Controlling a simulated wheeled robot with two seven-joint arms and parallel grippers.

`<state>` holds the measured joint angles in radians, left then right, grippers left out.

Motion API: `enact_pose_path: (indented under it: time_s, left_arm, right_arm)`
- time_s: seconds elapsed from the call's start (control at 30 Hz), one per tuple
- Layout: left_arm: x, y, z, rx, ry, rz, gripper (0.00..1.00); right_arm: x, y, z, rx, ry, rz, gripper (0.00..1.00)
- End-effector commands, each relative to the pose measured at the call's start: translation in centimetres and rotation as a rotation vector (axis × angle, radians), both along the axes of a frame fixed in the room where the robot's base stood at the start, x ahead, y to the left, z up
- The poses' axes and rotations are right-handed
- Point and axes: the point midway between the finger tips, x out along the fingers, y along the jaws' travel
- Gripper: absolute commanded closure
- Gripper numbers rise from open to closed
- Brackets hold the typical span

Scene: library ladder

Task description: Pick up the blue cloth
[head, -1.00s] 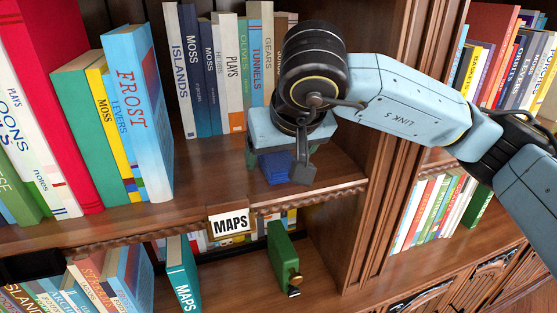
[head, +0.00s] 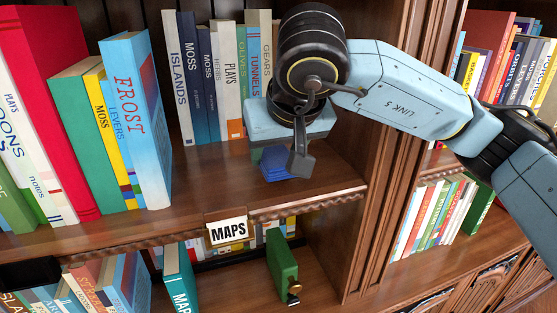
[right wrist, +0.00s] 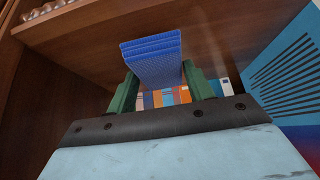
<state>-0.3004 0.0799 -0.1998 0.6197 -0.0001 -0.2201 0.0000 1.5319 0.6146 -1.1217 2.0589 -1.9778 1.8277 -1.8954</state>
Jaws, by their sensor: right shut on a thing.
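The blue cloth (head: 275,167) is a folded, layered bundle at the right part of the upper shelf (head: 225,180). My right gripper (head: 278,161) is shut on it from above, with a finger on either side. In the right wrist view the cloth (right wrist: 152,58) sits between the two green fingers (right wrist: 158,88), and its folded layers stick out beyond them. I cannot tell for sure whether its underside is clear of the shelf.
Upright books (head: 215,80) stand behind my gripper, and a blue FROST book (head: 138,120) stands to the left. A wooden upright (head: 375,150) is close on the right. The MAPS sign (head: 228,231) hangs on the shelf edge. A green box-like object (head: 282,265) stands below.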

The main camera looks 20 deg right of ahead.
Motion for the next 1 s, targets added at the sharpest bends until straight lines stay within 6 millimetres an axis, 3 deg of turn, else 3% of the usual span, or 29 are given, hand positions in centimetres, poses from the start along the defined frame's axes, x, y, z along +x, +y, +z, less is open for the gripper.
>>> enact_pose_path:
  time_s: [0.27,0.47,0.8,1.0]
  left_arm:
    - [0.0,0.0,-0.3,0.0,-0.001,0.0,0.64]
    - [0.1,-0.1,-1.1,-0.001,-0.001,0.0,0.64]
    - [0.1,-0.1,-2.3,-0.001,-0.002,0.0,0.64]
    - [0.1,-0.1,-2.6,-0.001,-0.002,0.0,0.64]
  right_arm:
    - [0.0,0.0,5.1,0.002,-0.005,-0.001,0.74]
    - [-3.4,2.7,4.9,-0.003,-0.002,0.008,0.74]
    - [-10.7,8.2,4.9,-0.002,-0.005,0.007,0.74]
    - [-13.6,10.4,4.9,-0.003,-0.003,0.004,0.74]
